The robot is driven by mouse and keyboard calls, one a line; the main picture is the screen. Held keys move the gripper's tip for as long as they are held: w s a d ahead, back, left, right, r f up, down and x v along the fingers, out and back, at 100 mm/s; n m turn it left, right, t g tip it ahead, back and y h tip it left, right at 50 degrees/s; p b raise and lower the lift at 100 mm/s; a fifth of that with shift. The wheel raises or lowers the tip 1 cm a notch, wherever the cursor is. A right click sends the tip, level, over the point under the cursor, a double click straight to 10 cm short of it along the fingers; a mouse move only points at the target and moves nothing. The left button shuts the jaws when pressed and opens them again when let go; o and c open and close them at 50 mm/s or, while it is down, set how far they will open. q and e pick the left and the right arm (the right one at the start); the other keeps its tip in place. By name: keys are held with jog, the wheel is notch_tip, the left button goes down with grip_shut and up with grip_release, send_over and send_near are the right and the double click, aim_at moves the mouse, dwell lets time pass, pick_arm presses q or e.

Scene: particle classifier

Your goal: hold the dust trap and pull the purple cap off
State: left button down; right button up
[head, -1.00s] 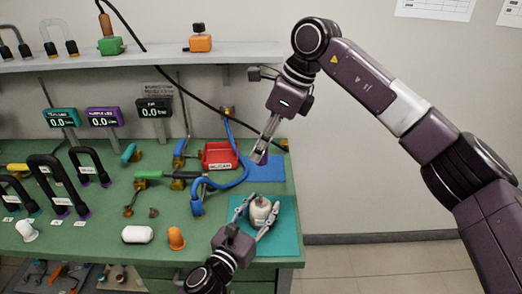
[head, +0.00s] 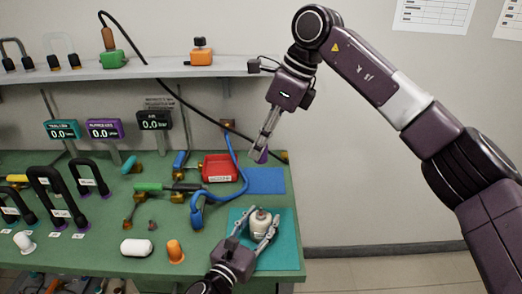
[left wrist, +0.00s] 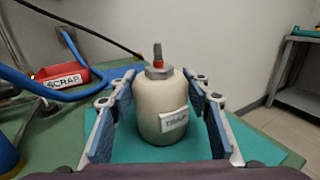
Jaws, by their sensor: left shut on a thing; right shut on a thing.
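The dust trap (head: 262,226) is a cream rounded vessel standing on the teal mat (head: 287,247) in the head view. In the left wrist view the trap (left wrist: 162,106) shows a TRAP label, a grey collar and a bare stem with a red ring on top. My left gripper (head: 254,224) is shut on the trap, one finger on each side. My right gripper (head: 262,147) is shut on the small purple cap (head: 261,157).
A red scrap tray (head: 219,168) and a blue mat (head: 266,181) lie behind the trap. A blue hose (head: 232,193) curves just left of it. The bench ends right of the mats.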

pick_arm(q)
jog(key=c, duration=1)
grip_release()
pick_arm(e)
jog(key=shift+r, duration=0.1)
pick_arm(q)
jog(key=shift+s, duration=0.1)
